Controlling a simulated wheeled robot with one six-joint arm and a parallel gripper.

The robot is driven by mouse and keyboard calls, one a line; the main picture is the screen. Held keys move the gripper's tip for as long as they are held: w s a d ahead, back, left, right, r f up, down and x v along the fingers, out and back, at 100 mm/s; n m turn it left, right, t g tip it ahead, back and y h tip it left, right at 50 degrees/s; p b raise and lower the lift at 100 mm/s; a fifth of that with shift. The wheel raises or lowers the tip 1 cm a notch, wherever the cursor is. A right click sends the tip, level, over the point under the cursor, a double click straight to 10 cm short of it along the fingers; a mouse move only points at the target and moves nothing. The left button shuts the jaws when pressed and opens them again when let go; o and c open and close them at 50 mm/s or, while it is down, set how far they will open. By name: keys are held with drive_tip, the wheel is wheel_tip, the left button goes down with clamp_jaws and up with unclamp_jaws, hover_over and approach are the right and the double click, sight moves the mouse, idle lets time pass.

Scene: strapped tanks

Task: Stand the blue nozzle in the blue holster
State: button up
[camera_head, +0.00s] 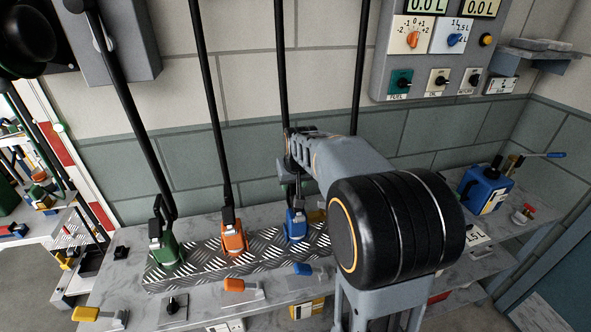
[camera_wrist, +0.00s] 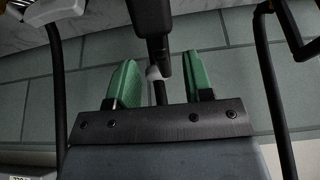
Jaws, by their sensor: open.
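A blue nozzle-like body (camera_head: 296,226) with a grey top stands upright on the diamond-plate ledge, at the right of the row. I cannot tell which part of it is nozzle and which is blue holster. My gripper is directly above it in the head view, its fingertips hard to make out there. In the wrist view my gripper (camera_wrist: 160,62) has its two green fingers spread apart. A black hose end with a thin stem (camera_wrist: 158,92) shows between them, and neither finger visibly touches it.
A green nozzle (camera_head: 165,250) and an orange nozzle (camera_head: 235,238) stand to the left on the same ledge (camera_head: 205,262). Black hoses (camera_head: 213,110) hang close around my arm. Coloured levers (camera_head: 237,285) line the front. A blue canister (camera_head: 484,190) stands at the right.

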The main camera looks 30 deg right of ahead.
drive_tip(key=v, duration=0.8)
drive_tip(key=shift+r, duration=0.1)
drive_tip(key=s+a+f, duration=0.3)
drive_tip(key=s, duration=0.2)
drive_tip(key=s+a+f+n, duration=0.1)
drive_tip(key=s+a+f, duration=0.2)
drive_tip(key=s, duration=0.3)
drive_tip(key=s+a+f+n+g, duration=0.1)
drive_tip(key=s+a+f, duration=0.2)
drive_tip(key=s+a, duration=0.1)
drive_tip(key=shift+s+f+y, duration=0.15)
drive_tip(key=shift+s+y, duration=0.25)
drive_tip(key=shift+s, duration=0.4)
